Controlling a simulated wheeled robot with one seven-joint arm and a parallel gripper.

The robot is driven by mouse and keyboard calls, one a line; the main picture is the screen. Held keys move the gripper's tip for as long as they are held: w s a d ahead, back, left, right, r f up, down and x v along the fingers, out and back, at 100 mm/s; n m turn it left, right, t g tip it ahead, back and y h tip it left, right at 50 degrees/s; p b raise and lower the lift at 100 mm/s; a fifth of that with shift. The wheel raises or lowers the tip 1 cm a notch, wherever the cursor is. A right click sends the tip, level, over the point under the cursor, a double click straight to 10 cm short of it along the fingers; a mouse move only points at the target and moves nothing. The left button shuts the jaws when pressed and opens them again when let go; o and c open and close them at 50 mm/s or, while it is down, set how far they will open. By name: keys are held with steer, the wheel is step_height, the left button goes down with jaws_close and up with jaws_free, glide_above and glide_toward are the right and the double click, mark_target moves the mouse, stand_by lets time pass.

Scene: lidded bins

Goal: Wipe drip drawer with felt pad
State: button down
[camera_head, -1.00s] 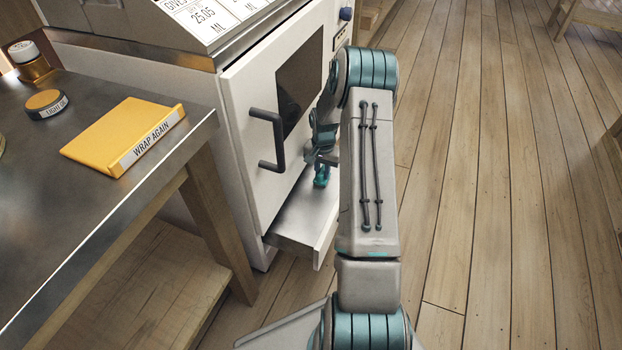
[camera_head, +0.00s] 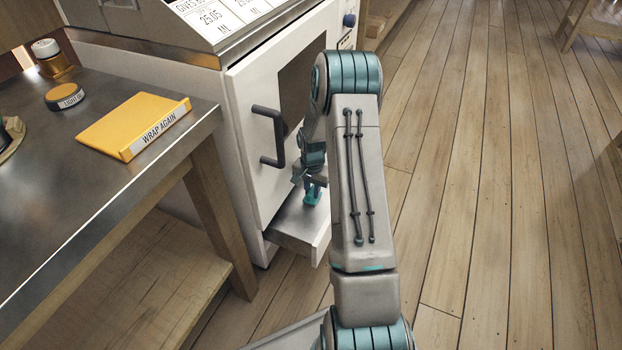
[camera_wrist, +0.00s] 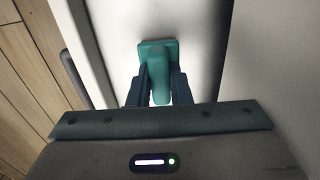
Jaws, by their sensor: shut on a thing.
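The drip drawer (camera_head: 292,232) is a pale metal tray pulled out at the foot of the white cabinet, below its door. My gripper (camera_head: 312,186) is over the drawer, partly hidden by my arm. In the wrist view my gripper (camera_wrist: 155,88) is shut on the teal felt pad (camera_wrist: 157,50), holding it by its raised grip. The pad also shows small in the head view (camera_head: 312,197), at the drawer's inner surface. I cannot tell whether its underside touches the metal.
The white cabinet door (camera_head: 262,120) with a black handle (camera_head: 268,138) stands just above the drawer. A metal-topped table (camera_head: 95,215) at left holds a yellow "wrap again" holder (camera_head: 130,122), a labelled round tin (camera_head: 64,96) and a white-capped jar (camera_head: 50,60).

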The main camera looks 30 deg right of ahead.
steer(key=shift+s+a, duration=0.55)
steer(key=shift+a, duration=0.1)
steer(key=shift+a+r+p, duration=0.2)
steer(key=shift+r+p, duration=0.45)
steer(key=shift+r, duration=0.6)
steer(key=shift+s+d+r+p, duration=0.1)
steer(key=shift+r+p, duration=1.9)
steer(key=shift+r, duration=0.9)
